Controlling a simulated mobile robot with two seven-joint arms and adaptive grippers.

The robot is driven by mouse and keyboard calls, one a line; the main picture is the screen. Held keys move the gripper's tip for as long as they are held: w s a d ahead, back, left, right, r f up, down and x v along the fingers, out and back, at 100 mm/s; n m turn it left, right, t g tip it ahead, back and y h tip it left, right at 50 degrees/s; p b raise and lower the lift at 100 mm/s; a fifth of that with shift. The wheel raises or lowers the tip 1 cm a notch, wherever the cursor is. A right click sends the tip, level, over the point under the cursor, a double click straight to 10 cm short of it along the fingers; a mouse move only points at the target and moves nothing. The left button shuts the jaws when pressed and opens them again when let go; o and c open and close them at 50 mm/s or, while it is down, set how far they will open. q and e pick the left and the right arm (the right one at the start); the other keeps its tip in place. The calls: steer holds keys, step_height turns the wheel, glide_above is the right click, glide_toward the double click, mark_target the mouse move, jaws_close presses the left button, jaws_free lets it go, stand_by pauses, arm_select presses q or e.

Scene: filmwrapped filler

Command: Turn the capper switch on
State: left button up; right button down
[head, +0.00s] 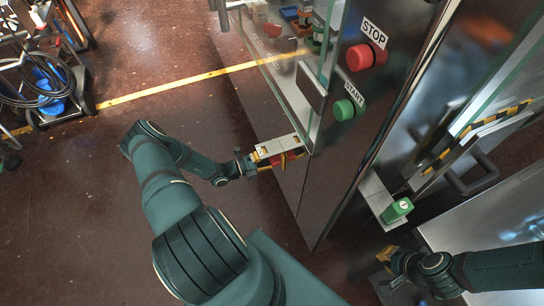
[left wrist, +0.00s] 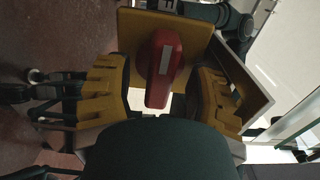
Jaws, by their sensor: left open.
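The capper switch is a red rotary handle with a pale stripe on a yellow plate. In the left wrist view the red handle (left wrist: 164,66) points down the picture from its round hub, and part of a black-and-white label shows at the top edge. In the head view the switch (head: 290,160) sits low on the side of the metal machine, partly hidden by my gripper. My left gripper (head: 262,161) is at the switch. In the left wrist view its yellow fingers (left wrist: 160,98) are open, one each side of the handle, with gaps visible. My right gripper (head: 384,268) is at lower right.
Above the switch are a red STOP button (head: 366,57) and a green START button (head: 347,108). A glass-walled cabinet (head: 318,75) stands beside them. A green-topped device (head: 397,210) is near my right arm. A cart with cables (head: 52,85) stands far left. The floor between is clear.

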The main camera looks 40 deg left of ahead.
arm_select(q)
steer(key=shift+w+d, duration=0.2)
steer(key=shift+w, duration=0.3)
jaws_close()
